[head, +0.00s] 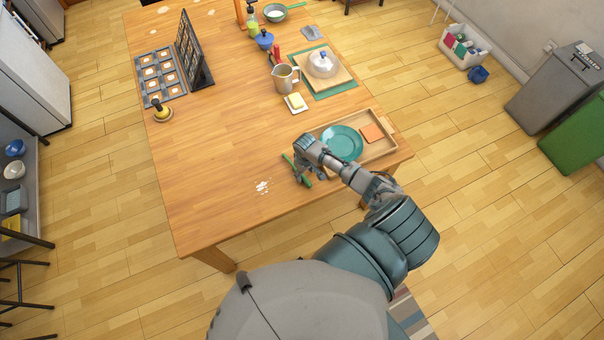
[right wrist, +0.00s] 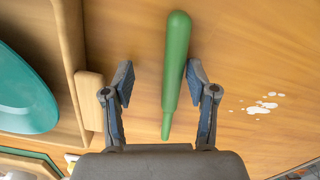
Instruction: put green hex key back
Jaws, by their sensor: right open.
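A long green object (right wrist: 175,70) lies on the wooden table between my right fingers in the right wrist view. It has a thick rounded end and a thinner end; no hex-key bend shows. In the head view the green object (head: 291,162) lies left of the wooden tray, partly hidden by my gripper. My right gripper (right wrist: 160,82) is open, with a finger on each side of the object and gaps beside it. In the head view my right gripper (head: 307,168) is over the table's near right part. My left gripper is not in view.
A wooden tray (head: 379,154) with a teal plate (head: 342,143) and an orange square (head: 372,132) is right beside my gripper. White spots (head: 263,186) mark the table to the left. A jug (head: 284,79) and butter dish (head: 296,102) stand farther back. The table's left middle is clear.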

